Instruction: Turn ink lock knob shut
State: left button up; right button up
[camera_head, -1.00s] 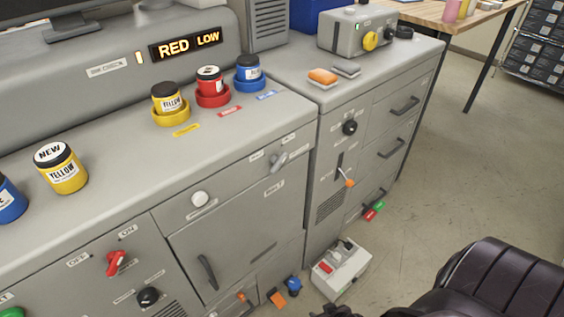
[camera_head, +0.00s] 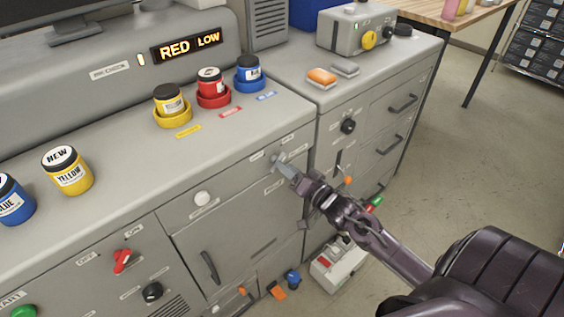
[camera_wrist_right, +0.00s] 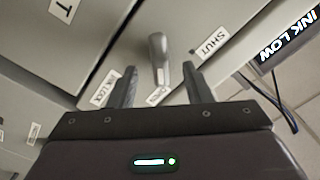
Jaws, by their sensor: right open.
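The ink lock knob (camera_head: 277,161) is a small grey lever on the upper right of the grey cabinet front, partly covered by my right gripper in the head view. In the right wrist view the knob (camera_wrist_right: 158,52) stands between my two dark fingers, with a gap on both sides. A SHUT label (camera_wrist_right: 210,43) is to its right and an INK LOCK label (camera_wrist_right: 104,88) to its left; another label below it is partly hidden. My right gripper (camera_head: 290,169) is open at the knob, and I see no contact. My left gripper is out of view.
Yellow, red and blue ink jars stand in coloured rings on the counter (camera_head: 120,150) above. A white round button (camera_head: 202,198) and a red switch (camera_head: 122,261) are further left on the front. A grey box (camera_head: 338,268) with a red switch is on the floor below my arm.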

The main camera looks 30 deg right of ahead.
jog(key=shift+w+a, duration=0.2)
jog(key=shift+w, duration=1.35)
jog(key=c, duration=1)
